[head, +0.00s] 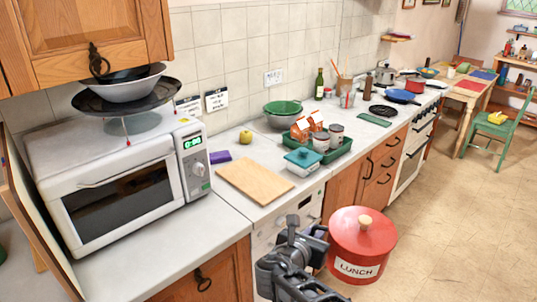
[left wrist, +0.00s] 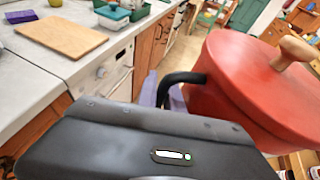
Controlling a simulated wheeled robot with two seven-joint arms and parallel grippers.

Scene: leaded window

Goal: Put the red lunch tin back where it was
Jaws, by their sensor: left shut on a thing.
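The red lunch tin (head: 360,268) is a large round tin with a lid, a pale wooden knob and a white "LUNCH" label. It hangs upright in front of the counter, above the floor. My left gripper (head: 318,243) is shut on its dark side handle, at the tin's left. In the left wrist view the tin (left wrist: 245,100) fills the right side, with its black handle (left wrist: 182,80) reaching toward my gripper. My right gripper is in neither view.
A white microwave (head: 120,190) stands on the left counter with bowls on top. A wooden board (head: 255,180), teal-lidded box (head: 303,160) and green tray (head: 335,155) occupy the counter. Grey worktop (head: 175,250) is bare before the microwave. Open floor (head: 440,200) lies right.

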